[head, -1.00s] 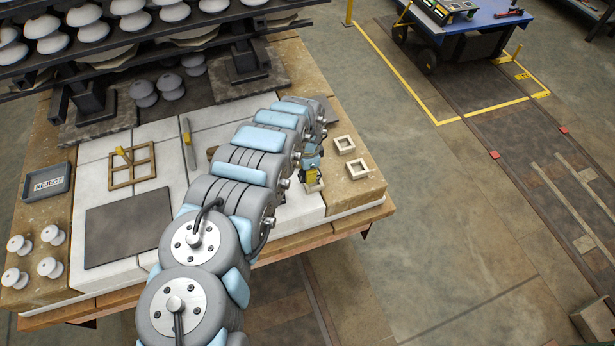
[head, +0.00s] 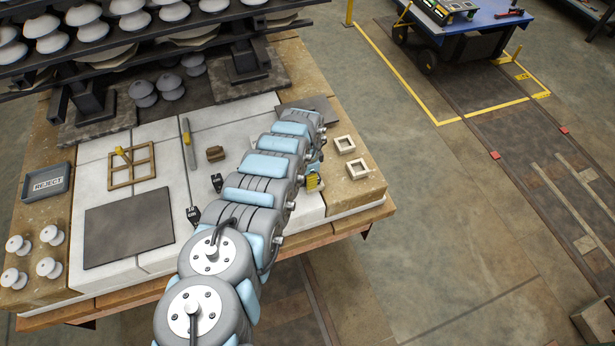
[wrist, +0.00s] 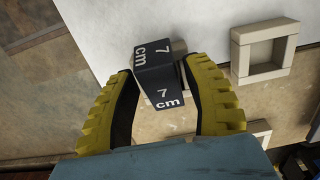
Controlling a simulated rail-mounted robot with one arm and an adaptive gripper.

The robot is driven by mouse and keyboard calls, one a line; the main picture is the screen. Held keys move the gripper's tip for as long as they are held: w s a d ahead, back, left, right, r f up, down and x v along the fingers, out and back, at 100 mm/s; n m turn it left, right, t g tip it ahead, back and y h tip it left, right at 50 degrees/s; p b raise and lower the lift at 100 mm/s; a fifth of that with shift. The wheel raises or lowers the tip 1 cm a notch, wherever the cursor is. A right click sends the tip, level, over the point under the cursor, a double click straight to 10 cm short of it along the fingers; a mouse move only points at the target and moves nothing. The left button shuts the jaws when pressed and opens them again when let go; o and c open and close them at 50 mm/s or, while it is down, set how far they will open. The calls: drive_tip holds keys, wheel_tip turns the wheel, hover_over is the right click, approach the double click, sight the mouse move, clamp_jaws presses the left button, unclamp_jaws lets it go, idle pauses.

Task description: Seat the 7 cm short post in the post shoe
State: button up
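The 7 cm short post (wrist: 163,88) is a black block with white "7 cm" markings on two faces. In the wrist view it sits between the yellow fingers of my gripper (wrist: 161,75), which close on its sides. In the head view my gripper (head: 313,182) is at the right of the bench, mostly hidden by my arm, and the post cannot be made out. Pale square open frames, shoe-like, stand on the right: one (head: 344,144) and another (head: 357,168). In the wrist view one frame (wrist: 263,52) lies right of the post, apart from it; another (wrist: 262,134) is partly hidden by the right finger.
Two black posts (head: 217,183) (head: 193,216) and a brown block (head: 215,154) stand on the white slabs. A dark mat (head: 129,228), a wooden grid (head: 131,166) and a reject tray (head: 47,182) are left. Racks of insulators (head: 130,22) loom behind.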

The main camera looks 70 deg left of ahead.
drive_tip(key=shift+f, duration=0.1)
idle(0.3)
drive_tip(key=shift+f+b, duration=0.15)
drive_tip(key=shift+b, duration=0.25)
drive_tip(key=shift+r, duration=0.45)
drive_tip(key=shift+a+r+p, duration=0.1)
drive_tip(key=shift+r+p, duration=0.35)
drive_tip(key=shift+r, duration=1.4)
wheel_tip(320, 180, up, 13)
drive_tip(key=shift+d+p, duration=0.2)
drive_tip(key=shift+p, duration=0.2)
